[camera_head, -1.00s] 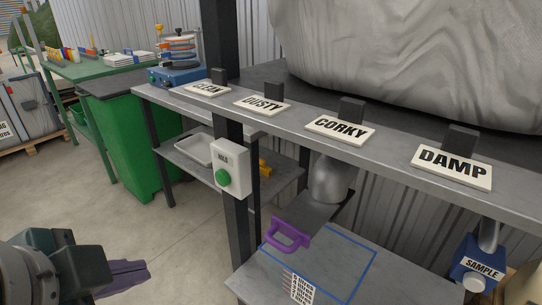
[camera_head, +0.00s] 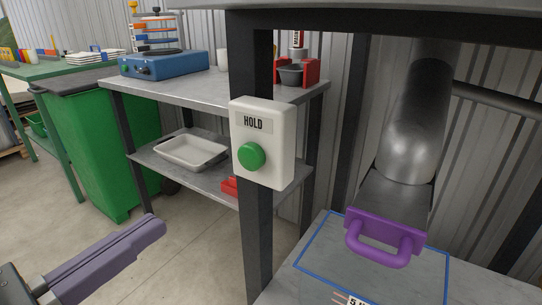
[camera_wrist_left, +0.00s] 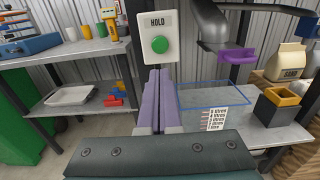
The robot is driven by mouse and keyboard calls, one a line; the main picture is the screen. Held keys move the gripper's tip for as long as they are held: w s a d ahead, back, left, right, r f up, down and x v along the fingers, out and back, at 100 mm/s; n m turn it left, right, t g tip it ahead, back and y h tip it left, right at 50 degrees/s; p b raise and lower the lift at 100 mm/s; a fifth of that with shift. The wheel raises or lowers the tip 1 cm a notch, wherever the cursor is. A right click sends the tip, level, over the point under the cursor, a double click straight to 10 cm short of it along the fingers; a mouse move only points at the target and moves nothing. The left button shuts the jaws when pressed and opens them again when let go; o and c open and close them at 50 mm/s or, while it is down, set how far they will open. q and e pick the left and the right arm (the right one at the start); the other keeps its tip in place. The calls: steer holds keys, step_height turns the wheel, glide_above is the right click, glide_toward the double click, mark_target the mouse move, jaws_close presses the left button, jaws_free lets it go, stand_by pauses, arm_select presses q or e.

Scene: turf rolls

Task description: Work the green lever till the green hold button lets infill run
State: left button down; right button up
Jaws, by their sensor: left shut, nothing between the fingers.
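The white hold box (camera_head: 262,150) is fixed to a dark post, with a label reading HOLD above a round green button (camera_head: 251,155). In the left wrist view the green button (camera_wrist_left: 160,46) is just above the fingertips. My left gripper (camera_head: 152,226), with purple-grey fingers, is shut and empty, to the left of and lower than the box, apart from it in the head view. No green lever shows; a purple handle (camera_head: 378,246) is on the chute below a metal spout (camera_head: 418,120). My right gripper is not in view.
A grey bench with a blue rectangle (camera_head: 298,262) marked on it lies below the spout. A shelf unit (camera_head: 230,92) on the left holds a blue device (camera_head: 163,64) and a white tray (camera_head: 192,151). A green bin (camera_head: 108,140) stands further left. Open floor lies in front.

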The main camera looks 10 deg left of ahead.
arm_select(q)
steer(key=shift+d, duration=0.1)
steer(key=p, duration=0.1)
glide_toward(248, 160)
steer(key=x, duration=0.6)
steer(key=shift+w+d, duration=0.15)
steer(key=shift+w, duration=0.25)
